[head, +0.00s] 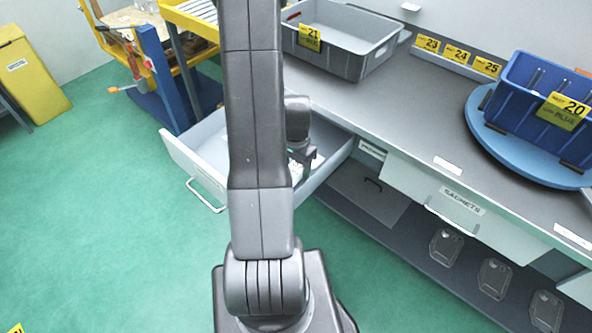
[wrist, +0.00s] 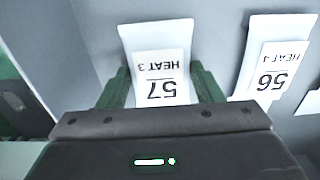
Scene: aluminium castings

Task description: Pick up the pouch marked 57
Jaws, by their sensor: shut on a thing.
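The pouch marked 57 (wrist: 158,67) is white with a label reading "HEAT 3" and shows upside down in the wrist view. It stands between the two green fingers of my gripper (wrist: 158,90), which is shut on it. In the head view my gripper (head: 301,160) is down inside the open drawer (head: 190,155), partly hidden by my arm. The number on the pouch cannot be read in the head view.
Another pouch marked 56 (wrist: 275,75) is close on the right in the wrist view, with a further white edge beyond it. The drawer walls surround my gripper. A grey bin marked 21 (head: 345,40) and a blue bin marked 20 (head: 535,100) stand on the counter above.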

